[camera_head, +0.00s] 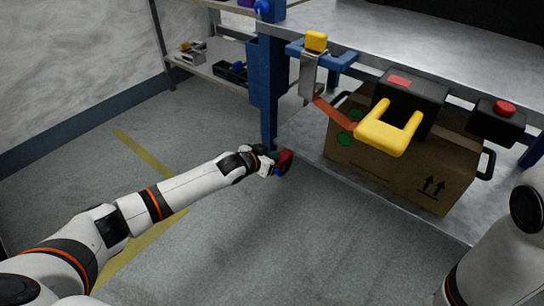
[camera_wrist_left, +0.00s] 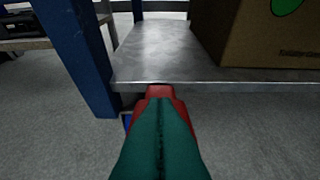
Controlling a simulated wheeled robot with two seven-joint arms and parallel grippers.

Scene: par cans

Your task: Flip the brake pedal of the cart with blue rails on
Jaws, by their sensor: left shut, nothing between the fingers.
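The cart has blue uprights (camera_head: 268,85) and a grey metal lower shelf (camera_head: 312,160); its blue upright (camera_wrist_left: 82,55) and shelf edge (camera_wrist_left: 235,86) also show in the left wrist view. A small red part, which looks like the brake pedal (camera_head: 286,159), sits low at the cart's near left corner, with a bit of blue under it. My left gripper (camera_head: 273,157) is shut and empty, right at this pedal. In the wrist view its green fingers cover most of the red pedal (camera_wrist_left: 160,91). I cannot tell whether they touch, or the pedal's position. My right gripper is out of view.
A cardboard box (camera_head: 400,165) stands on the lower shelf. A shelf rack (camera_head: 215,75) stands behind at left. The floor (camera_head: 230,240) in front is clear.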

